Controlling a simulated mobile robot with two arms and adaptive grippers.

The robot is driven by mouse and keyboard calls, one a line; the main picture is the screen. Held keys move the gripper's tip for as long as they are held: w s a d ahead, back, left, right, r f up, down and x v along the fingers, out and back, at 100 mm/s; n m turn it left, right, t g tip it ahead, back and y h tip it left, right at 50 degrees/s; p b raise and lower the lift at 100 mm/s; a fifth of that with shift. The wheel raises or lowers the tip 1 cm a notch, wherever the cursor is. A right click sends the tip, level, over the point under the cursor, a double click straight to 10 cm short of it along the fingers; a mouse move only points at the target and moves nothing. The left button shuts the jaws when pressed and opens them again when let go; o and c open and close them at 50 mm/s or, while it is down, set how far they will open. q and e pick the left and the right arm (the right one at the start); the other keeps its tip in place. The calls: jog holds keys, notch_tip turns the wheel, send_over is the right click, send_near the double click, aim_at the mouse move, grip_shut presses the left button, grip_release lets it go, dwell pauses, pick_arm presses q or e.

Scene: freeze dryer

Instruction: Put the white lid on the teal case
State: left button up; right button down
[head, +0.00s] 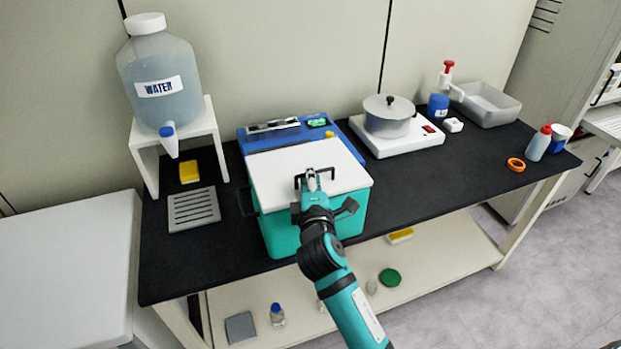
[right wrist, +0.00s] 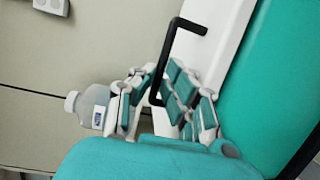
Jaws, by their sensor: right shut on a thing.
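The white lid (head: 285,174) lies over the top of the teal case (head: 285,233) on the black bench. Its front edge lines up roughly with the case front; I cannot tell whether it rests fully on the rim. My right gripper (head: 311,180) is shut on the lid's black handle (head: 329,173). The right wrist view shows the gripper (right wrist: 160,92) around the handle (right wrist: 178,28), with the white lid (right wrist: 222,45) beside the teal case (right wrist: 278,85). The case's inside is hidden. My left gripper is not in view.
A blue unit (head: 265,140) stands directly behind the case. A hot plate (head: 398,146) with a pot (head: 389,115) is to the right. A water bottle (head: 160,75) on a white stand (head: 145,165) and a grey grate (head: 193,208) are to the left. The bench's right-front area is clear.

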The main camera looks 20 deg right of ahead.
jog(key=shift+f, duration=0.35)
jog(key=c, duration=1.3)
grip_release()
jog(key=shift+o, duration=0.5)
jog(key=shift+s+f, duration=0.1)
jog(key=shift+f, duration=0.2)
jog(key=shift+o, duration=0.8)
jog(key=shift+r, duration=0.3)
jog(key=shift+o, duration=1)
jog(key=shift+r+p, duration=0.25)
jog(key=shift+p, duration=0.15)
jog(key=shift+o, duration=0.6)
jog(key=shift+r, duration=0.1)
jog(key=shift+o, duration=0.4)
